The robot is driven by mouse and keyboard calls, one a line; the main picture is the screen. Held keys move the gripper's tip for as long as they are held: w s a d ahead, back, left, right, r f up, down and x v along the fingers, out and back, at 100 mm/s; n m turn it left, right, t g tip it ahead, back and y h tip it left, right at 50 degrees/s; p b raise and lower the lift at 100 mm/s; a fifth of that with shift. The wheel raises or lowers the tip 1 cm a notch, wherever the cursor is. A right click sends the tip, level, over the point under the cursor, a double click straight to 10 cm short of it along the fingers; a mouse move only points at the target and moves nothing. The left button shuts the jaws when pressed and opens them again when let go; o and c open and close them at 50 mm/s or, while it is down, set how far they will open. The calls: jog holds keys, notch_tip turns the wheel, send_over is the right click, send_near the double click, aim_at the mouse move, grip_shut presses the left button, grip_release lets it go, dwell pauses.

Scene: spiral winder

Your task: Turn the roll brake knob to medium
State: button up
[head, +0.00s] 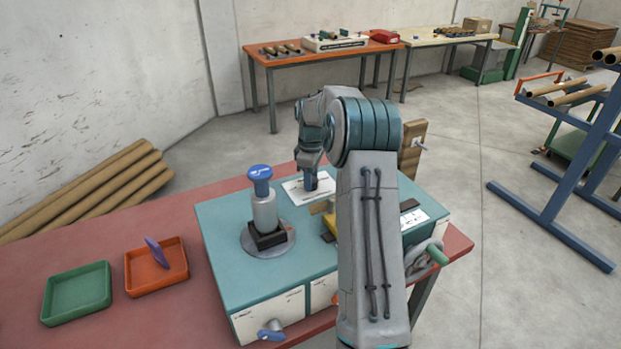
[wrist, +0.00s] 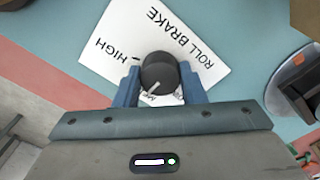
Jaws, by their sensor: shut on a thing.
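The roll brake knob (wrist: 158,70) is a round dark knob with a white pointer line, seen in the wrist view. The line sits at the knob's lower left. The knob stands on a white label plate (wrist: 210,66) that reads "ROLL BRAKE" and "HIGH", turned around in this view. My gripper (wrist: 160,88) is shut on the knob, one blue finger on each side.
A grey post with a blue top (head: 262,200) stands left of my gripper on the teal machine top (head: 222,232). A crank with a green handle (head: 437,256) is at the right. An orange tray (head: 138,288) and a green tray (head: 62,312) lie on the red table.

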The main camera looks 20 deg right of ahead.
jog(key=o, duration=1)
jog(key=shift+r, duration=0.1)
notch_tip(320, 180, up, 14)
jog(key=b, duration=0.1)
